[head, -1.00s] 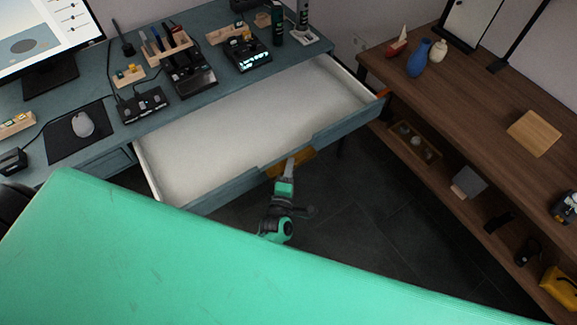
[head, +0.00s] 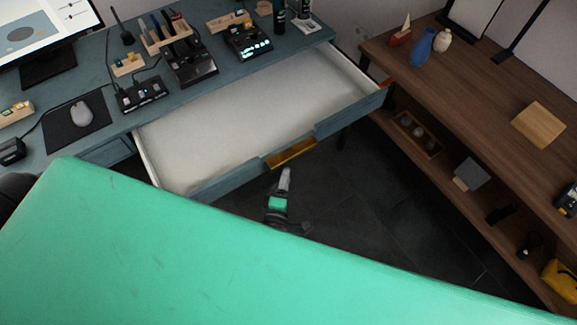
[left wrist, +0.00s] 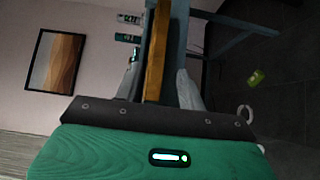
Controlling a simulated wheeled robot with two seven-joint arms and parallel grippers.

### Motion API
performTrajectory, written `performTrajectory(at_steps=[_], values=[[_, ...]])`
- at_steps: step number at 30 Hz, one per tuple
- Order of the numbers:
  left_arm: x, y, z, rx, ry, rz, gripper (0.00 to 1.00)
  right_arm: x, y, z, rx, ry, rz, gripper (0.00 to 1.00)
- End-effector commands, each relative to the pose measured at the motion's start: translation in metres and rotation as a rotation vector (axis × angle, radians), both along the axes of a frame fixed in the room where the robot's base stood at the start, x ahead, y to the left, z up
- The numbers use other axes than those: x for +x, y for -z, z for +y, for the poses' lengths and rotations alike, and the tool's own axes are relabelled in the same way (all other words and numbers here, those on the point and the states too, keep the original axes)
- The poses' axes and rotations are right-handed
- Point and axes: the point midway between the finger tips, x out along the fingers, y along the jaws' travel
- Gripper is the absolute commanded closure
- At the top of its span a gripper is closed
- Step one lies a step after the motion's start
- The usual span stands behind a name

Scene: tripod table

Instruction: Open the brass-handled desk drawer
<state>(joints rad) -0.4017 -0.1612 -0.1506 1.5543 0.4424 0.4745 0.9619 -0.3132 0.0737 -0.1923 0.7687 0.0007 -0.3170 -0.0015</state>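The blue-grey desk drawer (head: 235,125) is pulled far out of the desk, and its pale inside is empty. Its brass handle (head: 291,153) sits in the middle of the drawer front. My left gripper (head: 285,172) is just in front of and below the handle, apart from it. In the left wrist view the handle (left wrist: 158,50) runs lengthwise ahead, between the lines of my spread fingers (left wrist: 159,88). The gripper is open and holds nothing. My right gripper is out of view.
The desk top (head: 205,95) carries a mouse (head: 81,113), a monitor and small devices. A brown shelf unit (head: 480,95) with vases stands at the right. Dark floor (head: 355,205) lies clear between them. My green body hides the near area.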

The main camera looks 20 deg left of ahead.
Motion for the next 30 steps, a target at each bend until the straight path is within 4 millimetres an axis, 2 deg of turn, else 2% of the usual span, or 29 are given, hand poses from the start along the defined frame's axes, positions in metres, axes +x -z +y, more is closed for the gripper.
performTrajectory(at_steps=[1,6,12,20,30], values=[[-0.012,0.002,-0.001,0.0,0.0,0.002,0.6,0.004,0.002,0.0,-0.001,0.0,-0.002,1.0],[-0.042,0.002,-0.004,-0.001,0.0,0.003,0.6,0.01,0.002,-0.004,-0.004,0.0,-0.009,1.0],[-0.062,0.002,-0.007,-0.001,0.0,0.004,0.6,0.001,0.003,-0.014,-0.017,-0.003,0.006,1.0],[-0.066,0.0,-0.008,-0.001,-0.001,0.002,0.6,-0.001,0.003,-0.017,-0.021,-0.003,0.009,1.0],[-0.066,0.001,-0.007,-0.001,-0.001,0.002,0.6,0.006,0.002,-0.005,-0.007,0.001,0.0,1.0]])
